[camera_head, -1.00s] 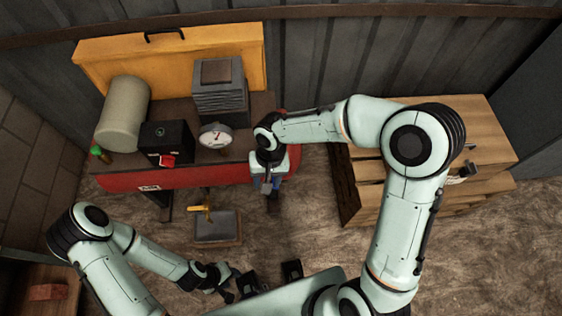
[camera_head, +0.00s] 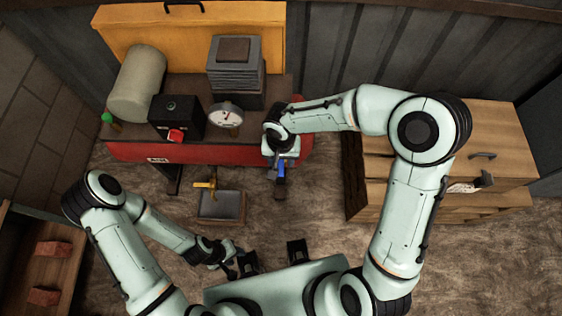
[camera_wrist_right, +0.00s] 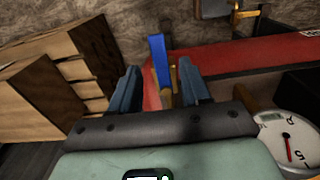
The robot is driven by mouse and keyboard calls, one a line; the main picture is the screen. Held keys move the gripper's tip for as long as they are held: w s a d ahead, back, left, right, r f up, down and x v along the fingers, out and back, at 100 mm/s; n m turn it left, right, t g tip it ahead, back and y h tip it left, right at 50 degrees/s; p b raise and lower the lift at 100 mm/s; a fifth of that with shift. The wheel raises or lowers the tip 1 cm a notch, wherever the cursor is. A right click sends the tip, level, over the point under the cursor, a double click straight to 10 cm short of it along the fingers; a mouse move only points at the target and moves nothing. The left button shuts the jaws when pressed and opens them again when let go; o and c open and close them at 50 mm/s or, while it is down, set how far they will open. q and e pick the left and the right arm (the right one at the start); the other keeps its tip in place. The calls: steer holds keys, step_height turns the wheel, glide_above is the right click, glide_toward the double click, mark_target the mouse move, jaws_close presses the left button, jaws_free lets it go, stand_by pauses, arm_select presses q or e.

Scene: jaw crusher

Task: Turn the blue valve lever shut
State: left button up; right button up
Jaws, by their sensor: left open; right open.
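The blue valve lever (camera_wrist_right: 158,60) stands up between the two open fingers of my right gripper (camera_wrist_right: 158,72) in the right wrist view. Gaps show on both sides of it, so the fingers seem not to touch it. Brass-coloured valve parts show at its base, beside the red tank (camera_wrist_right: 220,58). In the head view the lever (camera_head: 281,170) shows as a small blue patch at my right gripper (camera_head: 280,182), at the tank's front right. My left gripper (camera_head: 232,267) is open and empty, low over the floor, far from the lever.
A dial gauge (camera_head: 226,115), a black box with a red switch (camera_head: 175,136) and a grey finned block (camera_head: 235,68) stand on the tank's bench. A wooden drawer unit (camera_head: 490,135) stands to the right. A small tray with a yellow-handled part (camera_head: 220,207) is in front.

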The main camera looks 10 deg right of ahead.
mark_target(281, 162)
steer(key=shift+f, duration=1.35)
jaws_close()
